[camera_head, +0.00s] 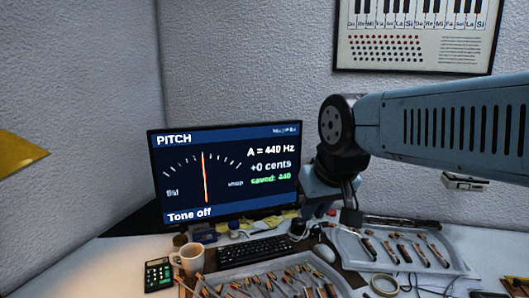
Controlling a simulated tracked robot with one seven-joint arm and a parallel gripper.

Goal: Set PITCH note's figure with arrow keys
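The monitor (226,205) shows a PITCH screen with "A = 440 Hz", "+0 cents" and green "saved: 440". Its needle stands upright at the middle of the dial, and "Tone off" runs along the bottom. The black keyboard (255,249) lies below it; single arrow keys are too small to make out. Yellow paper notes (272,222) lie under the monitor, their writing unreadable. My gripper (328,217) hangs right of the monitor, above and right of the keyboard, apart from it. Its fingers are dark and partly hidden, so its opening is unclear.
A mouse (323,252) lies right of the keyboard. Trays of piano parts stand in front (228,278) and at right (452,262). A mug (191,260) and calculator (158,274) are at left. A tape roll (384,285) lies at front right.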

